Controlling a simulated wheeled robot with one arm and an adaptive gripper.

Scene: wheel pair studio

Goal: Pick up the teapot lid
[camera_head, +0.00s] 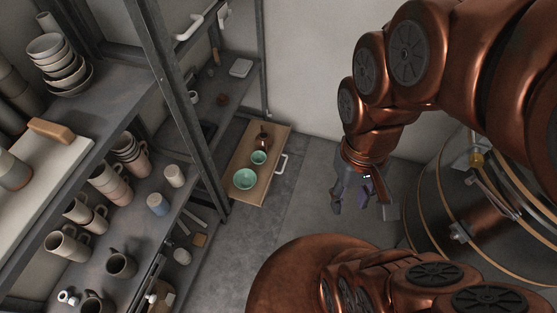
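A small dark reddish-brown pot (262,142), which looks like the teapot, stands at the far end of a wooden tray or drawer (246,193). It is too small in the picture to make out its lid separately. Two green bowls, a smaller one (258,157) and a larger one (245,179), stand in front of it. My gripper (362,207) hangs over the grey floor to the right of the tray, well apart from it. Its fingers point down and are spread, with nothing seen between them.
A dark metal shelf unit (146,55) with mugs, stacked bowls and cups fills the left side. The tray has a white handle (282,164) on its right. A round metal-banded drum (470,190) stands at right. Grey floor (300,205) lies clear between tray and gripper.

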